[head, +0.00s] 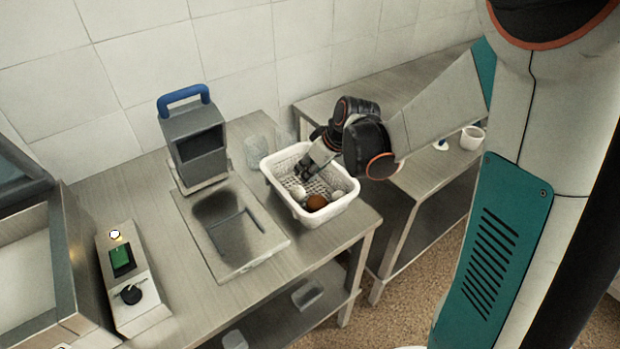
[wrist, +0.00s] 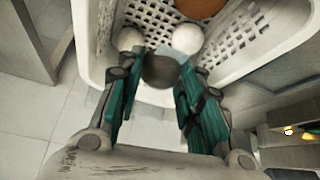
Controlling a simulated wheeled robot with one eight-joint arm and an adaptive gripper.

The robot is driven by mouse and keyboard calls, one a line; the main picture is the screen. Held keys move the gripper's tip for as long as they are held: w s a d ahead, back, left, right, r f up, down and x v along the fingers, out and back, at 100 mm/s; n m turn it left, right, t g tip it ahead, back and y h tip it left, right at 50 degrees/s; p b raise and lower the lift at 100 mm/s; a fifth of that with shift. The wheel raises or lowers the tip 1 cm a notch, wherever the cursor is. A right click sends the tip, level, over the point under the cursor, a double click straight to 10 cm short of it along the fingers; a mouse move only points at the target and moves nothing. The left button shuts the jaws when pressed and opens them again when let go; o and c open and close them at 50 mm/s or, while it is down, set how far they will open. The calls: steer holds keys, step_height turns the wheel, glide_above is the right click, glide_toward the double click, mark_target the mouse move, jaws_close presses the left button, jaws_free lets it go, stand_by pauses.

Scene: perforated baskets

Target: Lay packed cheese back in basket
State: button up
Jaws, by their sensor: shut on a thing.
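The white perforated basket (head: 287,160) stands on the metal table and also fills the upper part of the wrist view (wrist: 88,40). My gripper (head: 304,170) reaches down into its far part. In the wrist view my gripper (wrist: 160,78) has its teal fingers on either side of a dark grey rounded thing (wrist: 160,70), which I take to be the packed cheese; its wrapping cannot be made out. It is over the basket, and whether it touches the floor of the basket is unclear. The head view hides it behind the fingers.
In the basket lie an orange-brown round thing (head: 316,202) and whitish round things (wrist: 187,39). Clear glass-like vessels (head: 258,152) stand close behind the basket.

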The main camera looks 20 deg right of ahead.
steer(key=shift+f+b, duration=0.5)
steer(key=shift+f, duration=1.35)
steer(key=shift+f, duration=0.1)
steer(key=o, duration=1.1)
steer(key=shift+c, duration=0.2)
steer(key=p+v, duration=0.3)
steer(key=v, duration=0.9)
steer(key=shift+p, duration=0.4)
